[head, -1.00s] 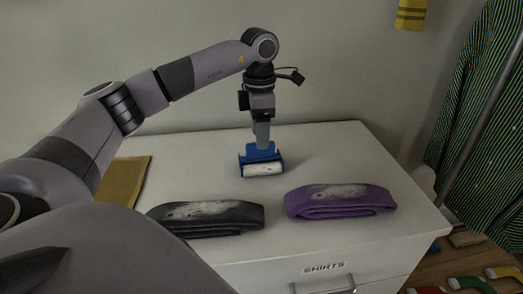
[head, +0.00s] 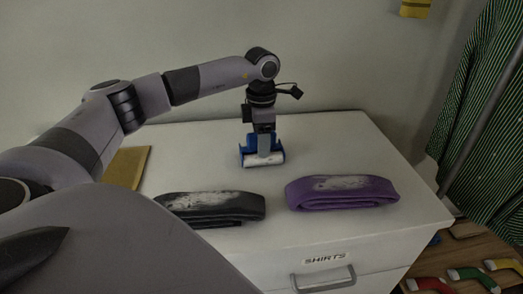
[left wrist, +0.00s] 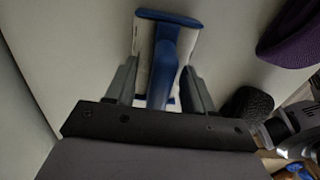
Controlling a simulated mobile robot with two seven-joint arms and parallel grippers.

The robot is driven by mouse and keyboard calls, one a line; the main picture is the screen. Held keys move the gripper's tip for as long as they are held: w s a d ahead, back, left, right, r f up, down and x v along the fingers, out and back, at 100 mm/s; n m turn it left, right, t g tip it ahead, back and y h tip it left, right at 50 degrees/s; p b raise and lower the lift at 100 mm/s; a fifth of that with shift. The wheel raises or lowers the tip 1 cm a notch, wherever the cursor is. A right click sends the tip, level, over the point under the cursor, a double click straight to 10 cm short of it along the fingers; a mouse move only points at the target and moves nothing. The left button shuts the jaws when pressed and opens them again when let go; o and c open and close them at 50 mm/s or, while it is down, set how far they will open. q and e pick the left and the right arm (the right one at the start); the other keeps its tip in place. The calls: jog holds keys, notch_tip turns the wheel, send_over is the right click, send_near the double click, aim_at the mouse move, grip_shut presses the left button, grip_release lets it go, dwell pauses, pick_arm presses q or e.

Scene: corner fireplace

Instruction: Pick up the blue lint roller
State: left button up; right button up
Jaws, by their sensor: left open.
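The blue lint roller (head: 247,159) lies on the white dresser top, its white roll toward the front. It also shows in the left wrist view (left wrist: 163,62), its blue handle running between my two fingers. My left gripper (head: 264,152) points down at the roller, and in the left wrist view its open fingers (left wrist: 158,82) stand on either side of the handle. Whether a finger touches the handle I cannot tell. My right gripper is not in view.
A folded black shirt (head: 212,209) and a folded purple shirt (head: 342,193), both with whitish lint, lie on the dresser (head: 330,135) in front of the roller. A tan flat item (head: 126,167) lies at the left. A striped green garment (head: 485,110) hangs at the right.

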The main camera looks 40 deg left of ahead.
pick_arm(q)
grip_shut()
jog(key=shift+r, duration=0.1)
notch_tip(320, 180, up, 20)
jog(key=p, duration=0.3)
jog(key=c, duration=0.6)
grip_release()
jog(key=shift+c, duration=0.2)
jog(key=c, duration=0.3)
jog(key=shift+c, duration=0.2)
